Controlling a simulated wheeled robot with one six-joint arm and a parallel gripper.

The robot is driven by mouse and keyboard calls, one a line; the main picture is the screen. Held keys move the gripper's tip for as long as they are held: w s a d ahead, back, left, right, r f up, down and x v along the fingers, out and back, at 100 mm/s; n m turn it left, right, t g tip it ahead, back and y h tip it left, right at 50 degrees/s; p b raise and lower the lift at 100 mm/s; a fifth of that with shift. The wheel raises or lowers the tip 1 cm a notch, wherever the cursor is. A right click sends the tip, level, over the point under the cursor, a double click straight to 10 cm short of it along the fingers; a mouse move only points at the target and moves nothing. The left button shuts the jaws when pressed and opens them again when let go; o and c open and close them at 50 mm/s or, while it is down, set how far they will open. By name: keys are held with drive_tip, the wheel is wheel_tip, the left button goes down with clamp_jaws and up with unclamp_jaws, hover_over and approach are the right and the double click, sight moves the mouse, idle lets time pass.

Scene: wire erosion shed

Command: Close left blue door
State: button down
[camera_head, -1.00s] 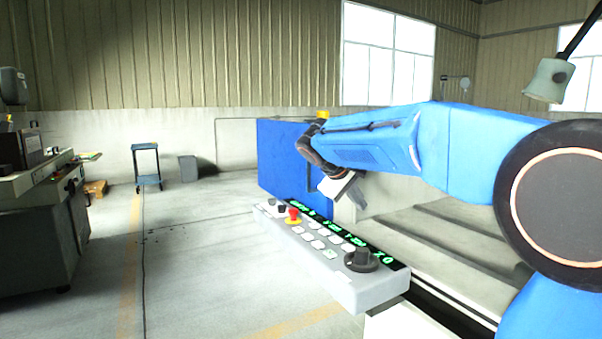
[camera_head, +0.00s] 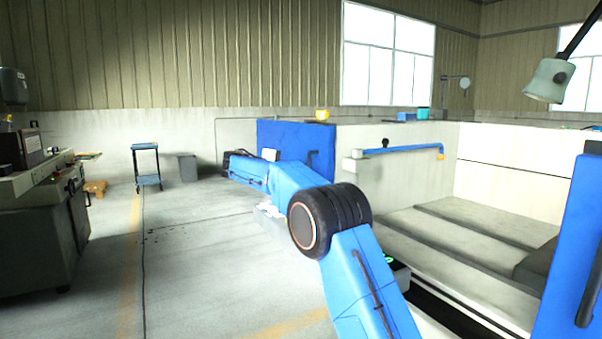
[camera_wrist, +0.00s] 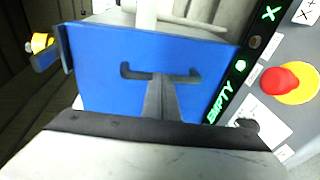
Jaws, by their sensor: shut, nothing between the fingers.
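The left blue door (camera_head: 288,133) stands open at the left end of the machine, partly hidden by my arm in the head view. My gripper (camera_wrist: 159,80) is shut and empty. Its fingertips overlap the middle of the handle in that view; I cannot tell whether they touch it. In the head view the fingertips are not clearly visible.
The control panel, with a red button (camera_wrist: 281,78), lies close on the right in the wrist view; my arm covers most of it in the head view. A second blue door (camera_head: 568,240) stands at the right. A blue trolley (camera_head: 146,165) stands on open floor at the left.

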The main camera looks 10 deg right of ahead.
drive_tip(key=w+a+f+h, duration=0.2)
drive_tip(key=w+a, duration=0.4)
drive_tip(key=d, duration=0.9)
drive_tip(key=shift+t, duration=0.4)
drive_tip(key=shift+s+d, duration=0.1)
drive_tip(key=shift+s, duration=0.1)
idle(0.3)
